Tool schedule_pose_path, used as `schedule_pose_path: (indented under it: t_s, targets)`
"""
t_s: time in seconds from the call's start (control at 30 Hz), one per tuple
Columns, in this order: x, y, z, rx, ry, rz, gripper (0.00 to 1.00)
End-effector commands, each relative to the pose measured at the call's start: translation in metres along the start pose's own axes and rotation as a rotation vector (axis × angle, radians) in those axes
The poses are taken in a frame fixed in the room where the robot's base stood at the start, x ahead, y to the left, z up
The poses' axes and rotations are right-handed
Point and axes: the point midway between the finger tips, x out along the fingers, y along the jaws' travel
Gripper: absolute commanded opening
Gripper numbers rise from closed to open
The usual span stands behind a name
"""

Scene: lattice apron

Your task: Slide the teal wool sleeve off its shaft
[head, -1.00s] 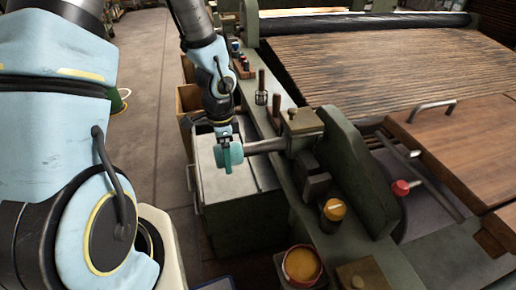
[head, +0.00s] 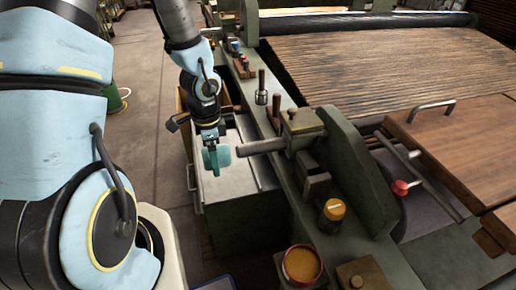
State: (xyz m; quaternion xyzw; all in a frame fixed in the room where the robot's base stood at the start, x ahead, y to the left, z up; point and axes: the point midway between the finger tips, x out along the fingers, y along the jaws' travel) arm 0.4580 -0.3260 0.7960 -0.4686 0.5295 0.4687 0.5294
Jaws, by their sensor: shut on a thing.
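The teal wool sleeve (head: 224,154) is in the middle left of the head view. It is off the end of the shaft (head: 262,145), with a small gap between them. The grey shaft sticks out to the left from the green machine frame and is bare. My gripper (head: 212,150) comes down from above and is shut on the sleeve. The fingers partly cover the sleeve's left side. The sleeve is held above the pale top of a green cabinet.
The green cabinet's pale top (head: 228,186) lies below the gripper. An amber pot (head: 302,265), a yellow-capped knob (head: 334,209) and a red knob (head: 400,187) stand at the right. Upright wooden handles (head: 262,82) stand behind the shaft. Floor at the left is open.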

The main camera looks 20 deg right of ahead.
Motion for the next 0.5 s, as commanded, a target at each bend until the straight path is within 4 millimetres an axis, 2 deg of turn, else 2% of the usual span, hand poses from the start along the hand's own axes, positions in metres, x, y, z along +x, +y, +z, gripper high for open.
schedule_pose_path:
  t_s: [0.27,0.5]
  targets:
    - [-0.001,0.0,0.001,0.0,0.0,0.0,0.52]
    - [-0.011,0.0,0.011,-0.001,-0.001,0.0,0.52]
